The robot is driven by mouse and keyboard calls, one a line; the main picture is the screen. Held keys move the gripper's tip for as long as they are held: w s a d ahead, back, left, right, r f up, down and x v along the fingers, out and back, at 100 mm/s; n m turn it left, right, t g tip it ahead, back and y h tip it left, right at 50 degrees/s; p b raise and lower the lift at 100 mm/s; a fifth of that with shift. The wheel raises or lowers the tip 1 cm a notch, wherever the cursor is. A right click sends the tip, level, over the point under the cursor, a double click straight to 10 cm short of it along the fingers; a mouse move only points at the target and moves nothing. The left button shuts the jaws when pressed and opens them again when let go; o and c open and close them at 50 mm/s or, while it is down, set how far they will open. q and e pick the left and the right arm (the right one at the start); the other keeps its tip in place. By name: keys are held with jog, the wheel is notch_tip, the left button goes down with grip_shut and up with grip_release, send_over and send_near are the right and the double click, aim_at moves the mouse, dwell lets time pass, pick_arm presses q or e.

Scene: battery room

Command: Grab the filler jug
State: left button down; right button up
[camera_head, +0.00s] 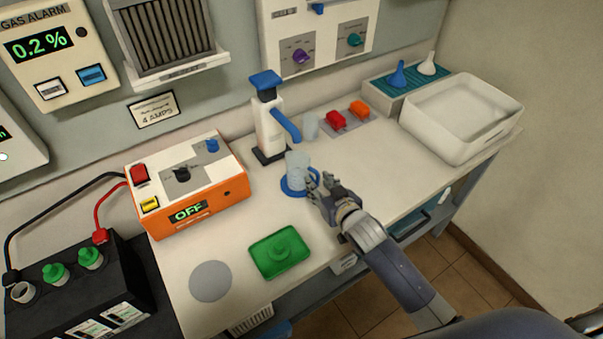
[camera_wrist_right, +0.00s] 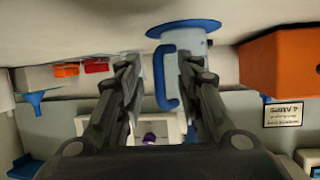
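The filler jug (camera_head: 296,164) is a pale, see-through cup standing upright on a blue round base (camera_head: 287,187) on the bench. It also shows upside down in the wrist view (camera_wrist_right: 190,60), with its blue handle (camera_wrist_right: 160,82) towards my gripper. My right gripper (camera_head: 319,186) is just to the right of the jug in the head view. In the wrist view its fingers (camera_wrist_right: 160,68) are apart, with the handle in the gap between them. The fingers do not look closed on it. My left gripper is not in view.
A white pump bottle (camera_head: 268,130) with a blue spout stands behind the jug. An orange charger (camera_head: 190,185) is to the left and a green tray (camera_head: 280,252) in front. A white basin (camera_head: 460,115) stands at the right. Bare bench top (camera_head: 375,165) lies right of the jug.

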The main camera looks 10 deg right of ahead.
aim_at(318, 174)
grip_shut()
jog(key=shift+r, duration=0.1)
jog(key=shift+r+b, duration=0.5)
jog(key=shift+r, duration=1.2)
jog(key=s+a+b, duration=0.2)
jog(key=s+a, duration=0.2)
jog(key=s, duration=0.2)
jog(key=s+a+r+b, duration=0.1)
jog(key=s+a, duration=0.3)
jog(key=s, duration=0.3)
jog(key=shift+s+a+r+b, duration=0.15)
jog(key=shift+s+r+b, duration=0.1)
jog(key=shift+b, duration=0.15)
dwell(0.5)
